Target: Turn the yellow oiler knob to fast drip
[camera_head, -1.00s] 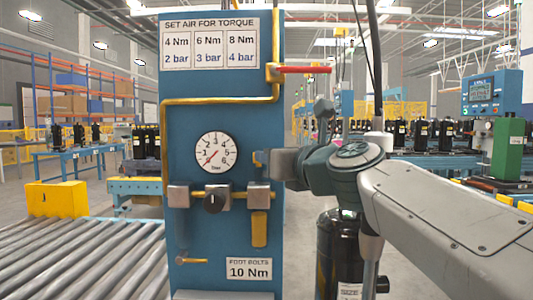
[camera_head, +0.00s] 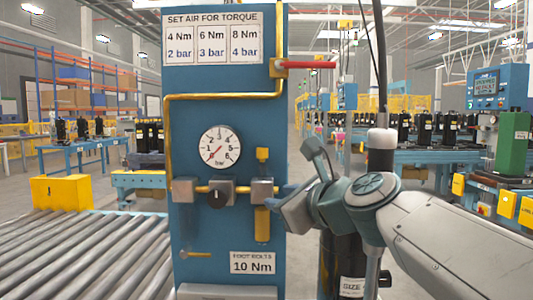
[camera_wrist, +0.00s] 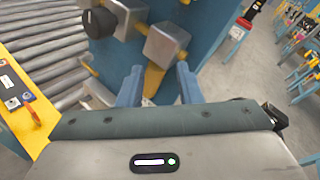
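The yellow oiler knob (camera_head: 262,154) stands upright above the right-hand metal block (camera_head: 262,190) on the blue panel, in the head view. The yellow bowl (camera_head: 262,223) hangs below that block. My gripper (camera_head: 284,193) is to the right of the block and below the knob, apart from the knob. In the wrist view my gripper (camera_wrist: 158,88) is open, with two blue fingers spread and nothing held. The metal block (camera_wrist: 167,44) and the yellow bowl (camera_wrist: 151,80) lie beyond the fingers. I cannot make out the knob clearly in the wrist view.
The panel also carries a gauge (camera_head: 220,147), a black regulator knob (camera_head: 216,198), a yellow pipe (camera_head: 222,97) and a red-handled valve (camera_head: 308,65). A roller conveyor (camera_head: 80,260) lies left. A black compressor (camera_head: 345,265) stands behind my arm.

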